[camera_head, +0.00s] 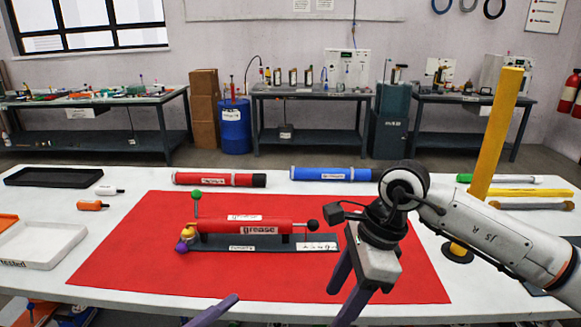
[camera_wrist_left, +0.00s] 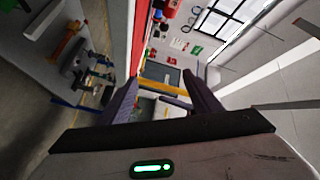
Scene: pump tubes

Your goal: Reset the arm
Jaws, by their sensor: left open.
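A red grease pump tube (camera_head: 245,226) lies on a dark base plate (camera_head: 262,243) on the red mat (camera_head: 150,262). The base has a green-topped lever, coloured knobs at its left end and a black ball knob at its right. My right gripper (camera_head: 338,305) points down over the mat's right part, fingers apart, with nothing seen between them. One purple finger at the bottom edge of the head view appears to be my left gripper's. In the left wrist view my left gripper (camera_wrist_left: 162,76) is open and empty, facing the room rather than the mat.
A red tube (camera_head: 215,180) and a blue tube (camera_head: 330,174) lie behind the mat. A yellow post (camera_head: 495,130) stands at the right by my right arm. A white tray (camera_head: 45,244) and a black tray (camera_head: 55,176) are at the left.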

